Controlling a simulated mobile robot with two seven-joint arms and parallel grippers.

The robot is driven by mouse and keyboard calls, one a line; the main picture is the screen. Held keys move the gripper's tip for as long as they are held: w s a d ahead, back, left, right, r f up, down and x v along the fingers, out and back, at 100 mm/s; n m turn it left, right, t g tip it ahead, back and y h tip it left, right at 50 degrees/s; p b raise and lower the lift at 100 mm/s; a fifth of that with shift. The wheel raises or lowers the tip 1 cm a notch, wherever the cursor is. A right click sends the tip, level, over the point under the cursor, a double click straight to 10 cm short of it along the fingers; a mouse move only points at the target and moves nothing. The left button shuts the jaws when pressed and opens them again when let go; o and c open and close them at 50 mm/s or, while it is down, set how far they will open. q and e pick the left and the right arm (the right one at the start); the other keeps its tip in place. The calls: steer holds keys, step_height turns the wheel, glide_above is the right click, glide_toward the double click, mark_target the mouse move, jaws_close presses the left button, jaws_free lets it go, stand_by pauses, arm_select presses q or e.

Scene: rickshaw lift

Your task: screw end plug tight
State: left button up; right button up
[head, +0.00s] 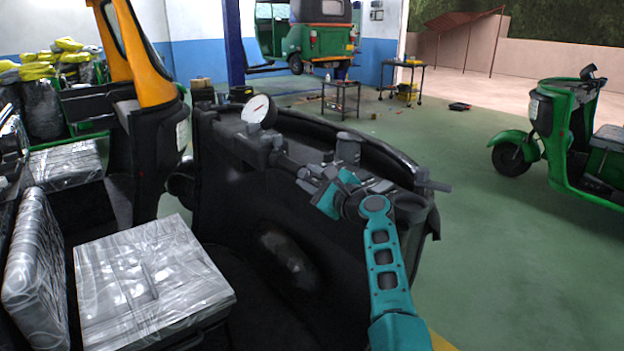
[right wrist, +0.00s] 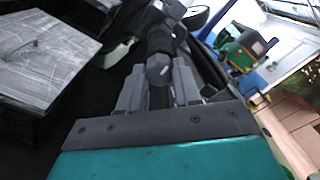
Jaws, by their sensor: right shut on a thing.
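The end plug (right wrist: 158,69) shows in the right wrist view as a dark, faceted piece at the near end of the pipe. My right gripper (head: 309,180) reaches in from the lower right and is shut on it, one finger on each side, also seen in the right wrist view (right wrist: 160,84). In the head view the fingers hide most of the plug. How far it is screwed in cannot be told. My left gripper is out of view.
A grey cylindrical fitting (head: 348,148) stands just behind my right gripper on the black panel (head: 215,165). A plastic-wrapped seat (head: 150,280) is at lower left. The green floor at right is mostly clear.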

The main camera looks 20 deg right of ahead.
stand_by(0.5)
steer(key=o, duration=1.1)
steer(key=shift+c, duration=0.2)
steer(key=shift+s, duration=0.1)
steer(key=v, duration=1.2)
steer(key=shift+s, duration=0.35)
steer(key=shift+d, duration=0.15)
